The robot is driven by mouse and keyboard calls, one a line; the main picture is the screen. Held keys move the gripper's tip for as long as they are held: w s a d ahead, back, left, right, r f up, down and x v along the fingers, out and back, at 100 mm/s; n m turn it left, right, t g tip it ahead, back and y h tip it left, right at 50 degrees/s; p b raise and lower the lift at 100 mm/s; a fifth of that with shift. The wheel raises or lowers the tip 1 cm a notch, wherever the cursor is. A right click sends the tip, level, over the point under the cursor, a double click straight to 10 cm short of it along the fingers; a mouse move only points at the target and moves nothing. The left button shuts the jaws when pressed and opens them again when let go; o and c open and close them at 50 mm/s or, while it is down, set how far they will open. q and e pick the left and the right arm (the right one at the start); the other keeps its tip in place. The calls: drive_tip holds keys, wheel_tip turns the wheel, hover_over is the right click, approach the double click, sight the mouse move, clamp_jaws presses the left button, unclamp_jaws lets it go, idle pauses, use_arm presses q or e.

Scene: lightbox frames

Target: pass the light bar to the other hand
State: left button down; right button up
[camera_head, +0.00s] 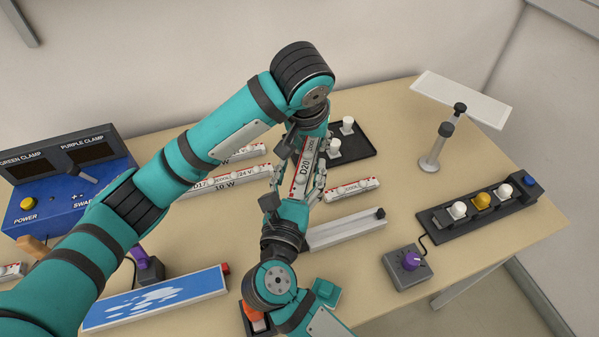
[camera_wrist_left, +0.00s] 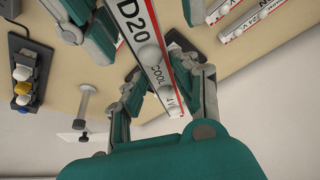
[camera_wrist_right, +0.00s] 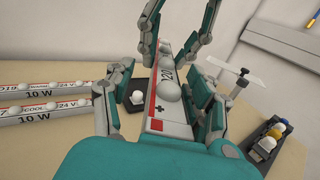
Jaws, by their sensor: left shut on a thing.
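The light bar (camera_head: 301,170), white with a red stripe and marked D20, is held upright above the table between my two grippers. My left gripper (camera_head: 309,146) is shut on its upper part; in the left wrist view the bar (camera_wrist_left: 148,48) runs between the fingers. My right gripper (camera_head: 297,184) is below, with its fingers on either side of the lower part. In the right wrist view the bar (camera_wrist_right: 164,100) stands between these fingers with a visible gap, so this gripper looks open. The exact fingertip contact is partly hidden.
Other light bars (camera_head: 228,178) lie on the table behind my left arm. A black tray (camera_head: 361,148) with white knobs stands behind the grippers. A grey rail (camera_head: 345,230), a purple-knob box (camera_head: 408,267) and a button strip (camera_head: 438,222) are to the right. A blue control box (camera_head: 62,190) stands left.

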use_arm(q)
drive_tip(key=shift+d, duration=0.1)
use_arm(e)
clamp_jaws()
use_arm(q)
drive_tip(key=c, duration=0.9)
unclamp_jaws()
